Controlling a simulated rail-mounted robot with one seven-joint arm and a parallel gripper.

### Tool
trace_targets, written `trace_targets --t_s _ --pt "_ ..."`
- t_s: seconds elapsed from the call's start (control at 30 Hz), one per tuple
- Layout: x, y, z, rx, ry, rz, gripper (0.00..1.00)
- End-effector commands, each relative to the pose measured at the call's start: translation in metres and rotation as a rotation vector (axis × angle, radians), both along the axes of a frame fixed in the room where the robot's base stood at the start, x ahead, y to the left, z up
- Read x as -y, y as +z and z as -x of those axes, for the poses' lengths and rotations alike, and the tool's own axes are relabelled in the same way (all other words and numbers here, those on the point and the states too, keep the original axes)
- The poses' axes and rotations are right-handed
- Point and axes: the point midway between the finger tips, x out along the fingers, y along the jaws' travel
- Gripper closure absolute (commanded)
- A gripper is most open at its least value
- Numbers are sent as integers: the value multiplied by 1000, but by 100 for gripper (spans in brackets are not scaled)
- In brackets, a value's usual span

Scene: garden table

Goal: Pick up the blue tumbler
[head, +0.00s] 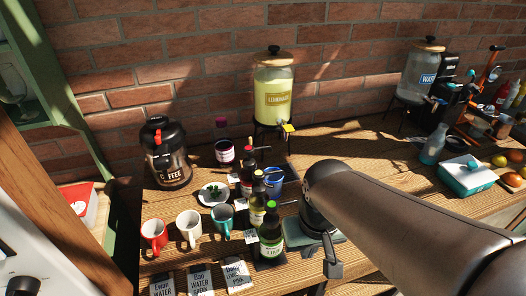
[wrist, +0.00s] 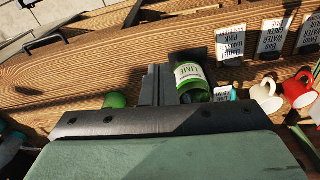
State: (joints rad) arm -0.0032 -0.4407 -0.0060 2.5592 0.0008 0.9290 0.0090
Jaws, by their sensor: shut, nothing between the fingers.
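The blue tumbler (head: 275,186) stands on the wooden table in the head view, just behind the row of syrup bottles and left of my arm. Its front is partly covered by a bottle. I cannot make it out in the wrist view. My gripper (wrist: 159,85) is shut and empty in the wrist view, its fingers together close to the lime bottle (wrist: 191,80). In the head view my arm hides much of the gripper, which is to the right of the bottles and in front of the tumbler.
Several syrup bottles, with the lime bottle (head: 271,240) nearest, crowd the tumbler's front. Red (head: 153,236), white (head: 188,228) and teal (head: 222,219) mugs stand to the left. A lemonade dispenser (head: 274,90) stands behind.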

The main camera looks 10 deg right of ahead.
Motion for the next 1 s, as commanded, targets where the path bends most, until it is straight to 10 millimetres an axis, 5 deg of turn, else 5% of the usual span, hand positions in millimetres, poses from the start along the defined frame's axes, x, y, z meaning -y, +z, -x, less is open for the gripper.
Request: trace_targets --t_s 0.37,0.4,0.7,1.0 --pt "0 0 0 0 0 0 100" --pt "0 0 0 0 0 0 97" --pt "0 0 0 0 0 0 18" --pt "0 0 0 0 0 0 18"
